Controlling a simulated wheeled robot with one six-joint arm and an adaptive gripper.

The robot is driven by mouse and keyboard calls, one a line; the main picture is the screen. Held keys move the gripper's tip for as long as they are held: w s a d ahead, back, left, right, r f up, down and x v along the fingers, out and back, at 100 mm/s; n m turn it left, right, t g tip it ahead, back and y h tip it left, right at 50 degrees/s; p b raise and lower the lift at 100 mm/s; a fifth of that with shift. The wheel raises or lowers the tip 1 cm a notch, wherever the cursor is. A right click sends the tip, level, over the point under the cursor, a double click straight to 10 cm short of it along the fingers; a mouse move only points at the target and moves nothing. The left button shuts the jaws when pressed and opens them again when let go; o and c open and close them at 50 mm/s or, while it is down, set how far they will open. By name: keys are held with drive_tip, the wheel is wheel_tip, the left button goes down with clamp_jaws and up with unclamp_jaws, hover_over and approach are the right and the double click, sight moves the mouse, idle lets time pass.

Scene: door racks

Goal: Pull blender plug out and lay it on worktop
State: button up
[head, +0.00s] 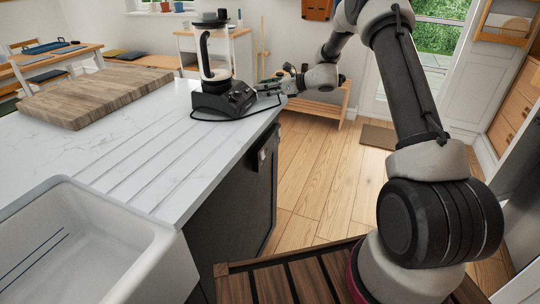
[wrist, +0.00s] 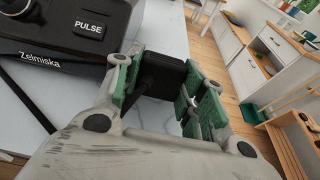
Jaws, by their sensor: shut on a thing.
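The black blender (head: 222,95) stands on the white worktop (head: 110,160), near its right edge. Its base (wrist: 70,30), with a PULSE button, fills the upper left of the wrist view. My gripper (head: 268,90) is just right of the base, at the worktop's edge. In the wrist view its green-padded fingers (wrist: 160,82) are shut around the black plug (wrist: 163,74). The white worktop shows below the plug; I cannot tell whether they touch. A black cord (head: 215,119) curves around the front of the base towards my gripper. The plug's pins are hidden.
A wooden board (head: 90,95) lies on the worktop at the left. A white sink (head: 90,250) is at the front left. A small fitting (head: 263,158) is on the dark island side. Bare worktop lies in front of the blender.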

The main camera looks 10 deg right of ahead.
drive_tip(key=shift+f, duration=0.5)
drive_tip(key=o, duration=1.4)
drive_tip(key=v, duration=1.2)
